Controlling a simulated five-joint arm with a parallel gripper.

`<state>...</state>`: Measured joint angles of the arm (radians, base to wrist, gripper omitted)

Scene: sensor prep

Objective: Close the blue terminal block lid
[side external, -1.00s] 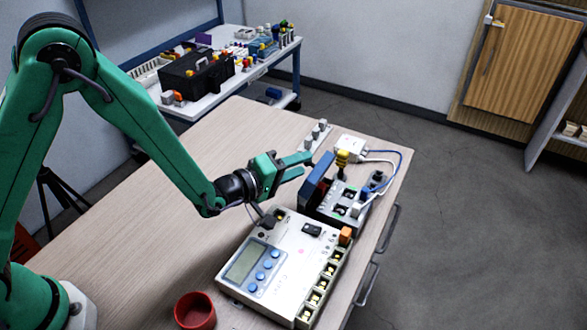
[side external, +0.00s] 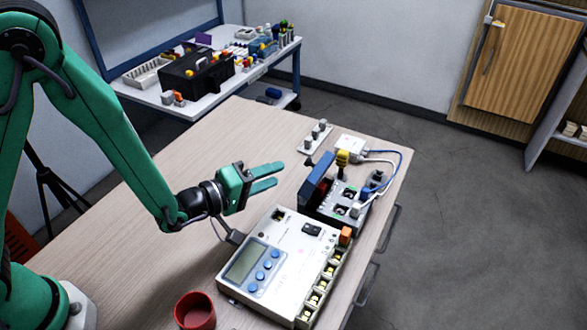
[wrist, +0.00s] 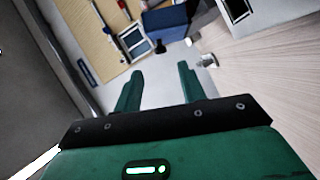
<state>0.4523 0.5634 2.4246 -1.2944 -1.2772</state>
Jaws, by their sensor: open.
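The blue terminal block lid (side external: 316,172) stands raised along the left side of the grey terminal block (side external: 346,203), tilted and not lying over its top. A dark red face shows just beside the lid. My gripper (side external: 280,174) is open and empty, to the left of the lid and apart from it, its two green fingers pointing toward it. In the wrist view, both fingers of my gripper (wrist: 158,80) are spread with nothing between them. A blue panel (wrist: 166,22), seemingly the lid, shows beyond the fingertips.
A white controller box (side external: 275,270) with a screen and blue buttons lies in front of the block. A red cup (side external: 195,310) stands at the front left. A strip with grey knobs (side external: 314,136) and a white module (side external: 350,146) lie behind. The table's left part is clear.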

